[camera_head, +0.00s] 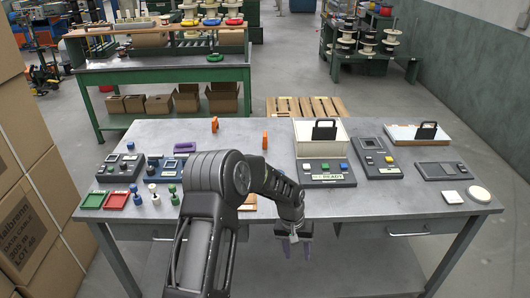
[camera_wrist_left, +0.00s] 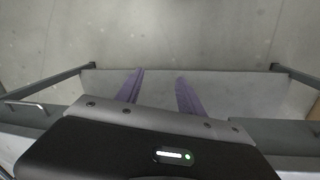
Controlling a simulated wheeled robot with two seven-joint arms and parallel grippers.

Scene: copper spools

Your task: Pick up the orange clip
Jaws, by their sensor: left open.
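Two small orange pieces stand on the grey table in the head view. One orange clip (camera_head: 214,125) is near the back edge, left of the middle. The other orange clip (camera_head: 265,140) is a little nearer and further right, just beyond my left arm. My left gripper (camera_head: 294,243) hangs pointing down in front of the table's front edge, well apart from both. In the left wrist view its two purple fingers (camera_wrist_left: 159,82) are spread with nothing between them. My right gripper is not in view.
My left arm hides part of the table's middle. Stacked cartons (camera_head: 30,190) stand at the left.

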